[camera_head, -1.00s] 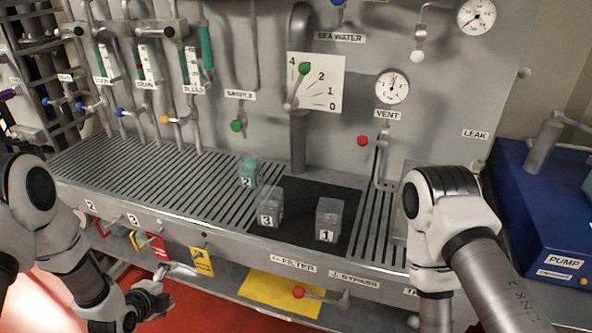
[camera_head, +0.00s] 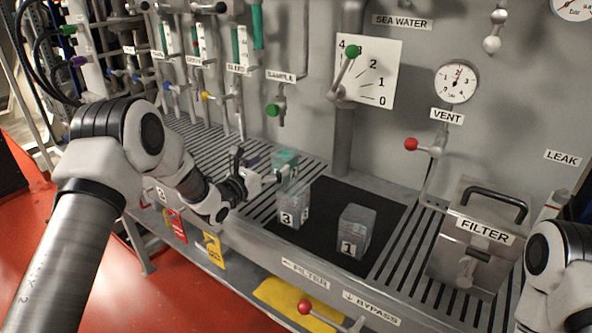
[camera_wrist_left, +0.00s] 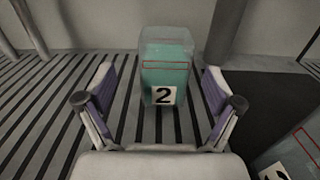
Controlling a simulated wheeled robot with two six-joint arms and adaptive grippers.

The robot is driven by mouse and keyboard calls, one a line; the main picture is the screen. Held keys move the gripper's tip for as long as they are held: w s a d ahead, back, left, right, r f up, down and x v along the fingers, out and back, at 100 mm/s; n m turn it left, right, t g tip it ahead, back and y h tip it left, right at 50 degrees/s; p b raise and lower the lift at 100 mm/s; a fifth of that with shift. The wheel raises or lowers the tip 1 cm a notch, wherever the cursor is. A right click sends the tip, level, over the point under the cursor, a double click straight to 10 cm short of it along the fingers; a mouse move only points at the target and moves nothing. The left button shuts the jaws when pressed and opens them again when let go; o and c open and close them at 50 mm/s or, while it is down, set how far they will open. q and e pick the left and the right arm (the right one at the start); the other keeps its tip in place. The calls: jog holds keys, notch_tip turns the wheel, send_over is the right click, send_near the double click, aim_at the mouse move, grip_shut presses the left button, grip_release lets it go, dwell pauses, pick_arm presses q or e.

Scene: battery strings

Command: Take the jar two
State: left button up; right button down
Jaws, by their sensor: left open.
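Jar two (camera_head: 285,161) is a small clear jar with teal contents, standing upright on the slatted grate beside the black mat. In the left wrist view jar two (camera_wrist_left: 165,70) shows its "2" label, centred ahead between the fingers. My left gripper (camera_head: 262,172) is open and close in front of the jar, partly covering it in the head view. In the left wrist view its fingers (camera_wrist_left: 160,105) are spread to either side, with no visible contact. Part of my right arm shows at the lower right of the head view; its gripper is out of view.
Jar three (camera_head: 292,205) and jar one (camera_head: 356,232) stand on the black mat (camera_head: 325,225). Jar three is just right of my left gripper. A wall with valves and gauges rises behind. A metal filter box (camera_head: 478,238) stands at the right.

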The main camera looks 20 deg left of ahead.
aim_at(278, 161)
pick_arm(q)
jog(key=shift+w+d+r, duration=0.15)
jog(key=shift+w+r, duration=0.05)
jog(key=shift+w, duration=0.15)
jog(key=x, duration=0.3)
jog(key=p+x, duration=0.1)
jog(key=x, duration=0.1)
jog(key=shift+d+f, duration=0.25)
jog(key=shift+d, duration=0.15)
jog(key=shift+s+a, duration=0.1)
jog(key=shift+a, duration=0.05)
jog(key=c, duration=1.5)
jog(key=shift+c, duration=0.5)
jog(key=shift+r, duration=0.1)
